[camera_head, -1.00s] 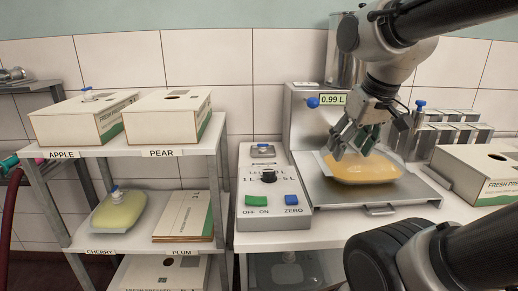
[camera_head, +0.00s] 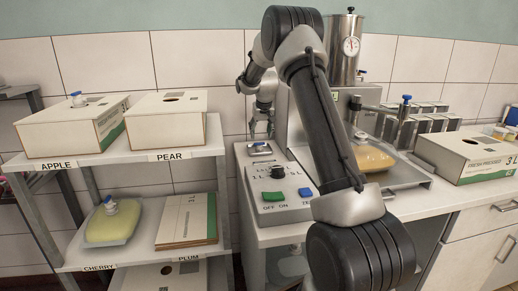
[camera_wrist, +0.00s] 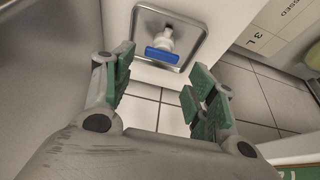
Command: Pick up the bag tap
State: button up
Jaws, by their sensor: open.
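The bag tap (camera_wrist: 161,47), white with a blue handle, lies in a small square metal dish (camera_wrist: 140,22), seen in the wrist view at the top middle. In the head view the tap (camera_head: 259,146) is small, in the dish at the back of the control panel. My gripper (camera_head: 261,130) is above the dish in the head view, its fingers pointing down. In the wrist view my gripper (camera_wrist: 162,82) has its green-padded fingers apart with nothing between them. The tap appears beyond the fingertips, apart from them.
An orange bag (camera_head: 372,158) lies on the filling machine's tray, partly behind my arm. The control panel (camera_head: 272,180) has a black knob and green and blue buttons. Boxes marked APPLE (camera_head: 60,130) and PEAR (camera_head: 165,120) stand on the left shelf, above a yellow-green bag (camera_head: 112,220).

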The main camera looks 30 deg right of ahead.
aim_at(259, 147)
jog(key=x, duration=0.7)
jog(key=shift+w+f, duration=0.1)
jog(key=shift+f, duration=0.15)
jog(key=c, duration=0.5)
